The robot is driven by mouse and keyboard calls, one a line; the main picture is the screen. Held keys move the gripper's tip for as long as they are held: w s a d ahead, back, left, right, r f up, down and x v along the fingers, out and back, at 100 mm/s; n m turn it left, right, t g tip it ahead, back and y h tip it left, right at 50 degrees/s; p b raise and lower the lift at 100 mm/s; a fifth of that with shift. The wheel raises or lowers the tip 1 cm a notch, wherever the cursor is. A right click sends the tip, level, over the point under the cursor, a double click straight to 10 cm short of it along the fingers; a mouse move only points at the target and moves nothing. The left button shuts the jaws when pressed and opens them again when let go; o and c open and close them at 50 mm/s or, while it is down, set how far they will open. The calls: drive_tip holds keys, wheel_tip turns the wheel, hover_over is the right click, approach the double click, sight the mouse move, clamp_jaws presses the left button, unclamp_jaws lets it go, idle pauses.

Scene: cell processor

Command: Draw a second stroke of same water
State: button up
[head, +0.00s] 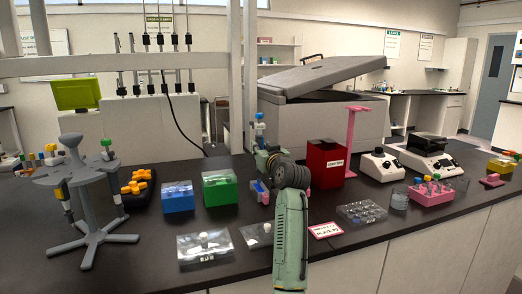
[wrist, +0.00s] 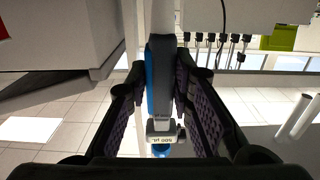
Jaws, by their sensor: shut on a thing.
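My gripper (head: 266,158) is shut on a grey and blue pipette (wrist: 160,85). The wrist view shows the pipette upright in the picture between the two dark padded fingers (wrist: 158,100), with a small label and a blue end at the bottom. In the head view the pipette's blue top (head: 260,127) rises above my gripper; its lower end is largely hidden by my arm. A clear beaker (head: 399,199) stands at the right of the bench, apart from my gripper; its water level is too small to tell.
A pipette stand (head: 93,215) is at the left. Blue (head: 177,197) and green (head: 220,189) boxes stand between it and my arm. A red box (head: 325,164) and pink stand (head: 352,140) are close on the right. A pink tube rack (head: 431,194) is beside the beaker.

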sight(261, 124)
drive_tip(key=shift+r, duration=0.1)
idle(0.4)
wheel_tip(261, 124, up, 12)
drive_tip(key=p, duration=0.3)
drive_tip(key=shift+p, duration=0.3)
drive_tip(key=shift+f, duration=0.2)
